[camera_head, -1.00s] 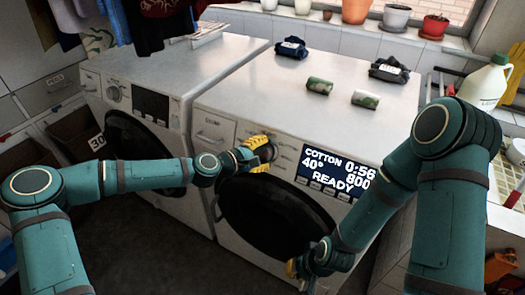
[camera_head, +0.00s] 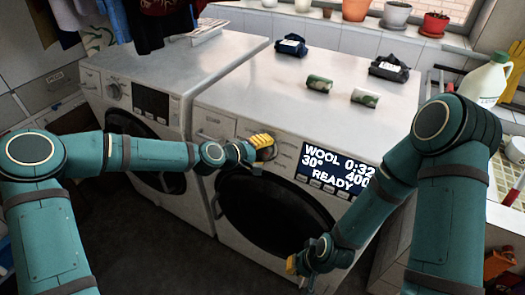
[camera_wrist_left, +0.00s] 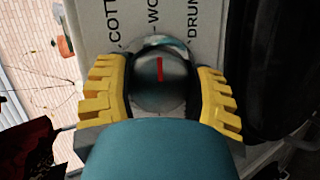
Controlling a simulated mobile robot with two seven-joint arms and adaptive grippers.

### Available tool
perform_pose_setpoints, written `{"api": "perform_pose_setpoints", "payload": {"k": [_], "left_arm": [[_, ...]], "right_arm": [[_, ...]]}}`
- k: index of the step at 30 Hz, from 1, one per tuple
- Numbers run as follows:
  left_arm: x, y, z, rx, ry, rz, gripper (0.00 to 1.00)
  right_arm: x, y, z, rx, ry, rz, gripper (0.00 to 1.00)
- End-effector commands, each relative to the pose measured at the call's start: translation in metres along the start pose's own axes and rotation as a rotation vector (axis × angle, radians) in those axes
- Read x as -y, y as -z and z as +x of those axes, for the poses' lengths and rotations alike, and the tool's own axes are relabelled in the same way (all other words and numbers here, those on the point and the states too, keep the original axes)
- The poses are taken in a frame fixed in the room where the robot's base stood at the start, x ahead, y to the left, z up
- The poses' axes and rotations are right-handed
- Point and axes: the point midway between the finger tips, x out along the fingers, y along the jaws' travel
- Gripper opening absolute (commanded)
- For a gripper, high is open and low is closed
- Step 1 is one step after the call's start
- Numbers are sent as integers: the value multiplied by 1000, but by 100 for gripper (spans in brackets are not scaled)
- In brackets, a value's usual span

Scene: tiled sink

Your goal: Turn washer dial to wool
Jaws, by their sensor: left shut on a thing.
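The right-hand washer (camera_head: 285,113) has a display (camera_head: 337,171) that reads WOOL, 30°, 0:32, 400 and READY. Its dial shows in the left wrist view (camera_wrist_left: 160,82) as a round silver knob with a red mark, pointing towards the label starting "WO". Labels starting "COTT" and "DRUM" stand on either side. My left gripper (camera_head: 262,143) is at the dial; in the left wrist view its yellow fingers (camera_wrist_left: 162,95) are shut on the dial from both sides. In the head view the gripper hides the dial. My right gripper (camera_head: 292,265) is low by the washer's dark door; its fingers are too small to judge.
A second washer (camera_head: 195,62) stands to the left. Two dark folded cloths (camera_head: 291,45) and two camouflage-patterned rolls (camera_head: 319,83) lie on top of the right washer. A white jug (camera_head: 486,79) stands at the right by the sink. Potted plants line the windowsill.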

Motion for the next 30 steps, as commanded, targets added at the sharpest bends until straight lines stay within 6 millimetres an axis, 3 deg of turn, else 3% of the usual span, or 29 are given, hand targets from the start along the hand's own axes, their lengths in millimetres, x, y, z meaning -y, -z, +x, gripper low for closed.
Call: {"api": "perform_pose_setpoints", "payload": {"k": [8,9,12,23,30], "left_arm": [[-3,1,0,-3,-5,2,22],[-3,1,0,-3,-5,2,63],[-2,1,0,-3,-4,2,92],[-1,1,-3,-2,-1,0,92],[0,2,-38,-5,0,0,92]], "right_arm": [[0,0,0,0,0,0,0],[0,0,0,0,0,0,0],[0,0,0,0,0,0,0],[0,0,0,0,0,0,0],[0,0,0,0,0,0,0]]}}
